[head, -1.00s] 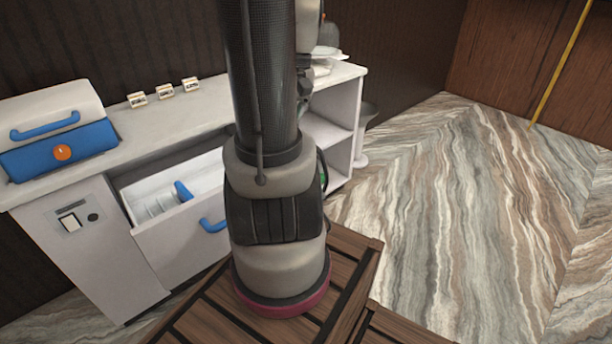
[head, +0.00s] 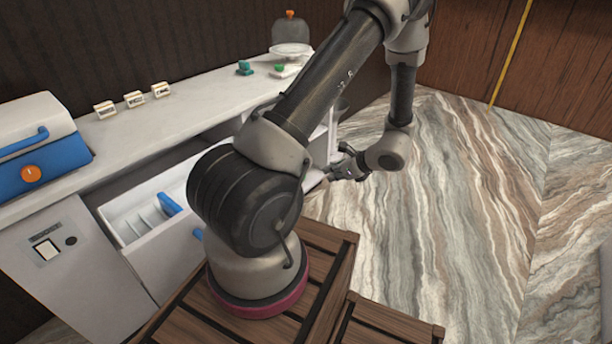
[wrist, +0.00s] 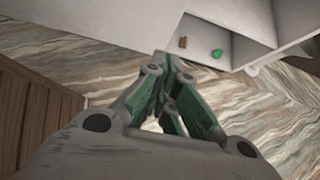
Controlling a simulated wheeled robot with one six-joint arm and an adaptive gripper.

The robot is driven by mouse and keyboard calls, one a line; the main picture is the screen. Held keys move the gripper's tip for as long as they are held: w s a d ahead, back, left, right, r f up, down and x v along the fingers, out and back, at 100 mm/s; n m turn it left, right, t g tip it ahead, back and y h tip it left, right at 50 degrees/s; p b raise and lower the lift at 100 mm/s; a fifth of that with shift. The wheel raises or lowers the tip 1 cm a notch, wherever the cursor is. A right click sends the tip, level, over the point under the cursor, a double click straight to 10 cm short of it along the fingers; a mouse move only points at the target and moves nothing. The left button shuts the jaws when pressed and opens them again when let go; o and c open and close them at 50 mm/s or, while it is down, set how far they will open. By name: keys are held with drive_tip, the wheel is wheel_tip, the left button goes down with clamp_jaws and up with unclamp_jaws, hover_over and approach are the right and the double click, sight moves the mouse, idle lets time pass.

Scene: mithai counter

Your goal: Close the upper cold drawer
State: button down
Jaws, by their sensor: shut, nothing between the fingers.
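The upper cold drawer (head: 160,262) is pulled out from the white counter at the left of the head view. Its inside shows pale dividers and a blue piece (head: 168,204). Its blue handle (head: 197,234) is partly hidden behind my arm, as is the drawer's right part. My gripper (head: 326,180) is to the right of the drawer, apart from it, beyond the counter's near side. In the wrist view my gripper (wrist: 163,62) has its fingers together with nothing between them, and the drawer cannot be made out there.
A blue and white box (head: 45,165) stands on the counter (head: 190,118), with small label cards (head: 134,99) behind. A white dish (head: 291,49) is at the far end. The wrist view shows an open shelf (wrist: 228,28) with a green item (wrist: 217,53). Marbled floor (head: 440,240) is free at right.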

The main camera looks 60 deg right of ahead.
drive_tip(key=w+r+x, duration=0.1)
drive_tip(key=r+x, duration=0.1)
drive_tip(key=x, duration=1.1)
drive_tip(key=shift+w, duration=0.35)
drive_tip(key=shift+w, duration=0.1)
drive_tip(key=w+d, duration=0.2)
drive_tip(key=w, duration=0.8)
drive_tip(key=w+d, duration=0.3)
drive_tip(key=w, duration=0.7)
drive_tip(key=w+d, duration=0.2)
drive_tip(key=w, duration=0.8)
drive_tip(key=shift+w+d, duration=0.1)
drive_tip(key=shift+d, duration=0.05)
drive_tip(key=shift+w+r, duration=0.1)
drive_tip(key=shift+w, duration=0.1)
drive_tip(key=shift+w+d+r, duration=0.1)
drive_tip(key=shift+w, duration=0.05)
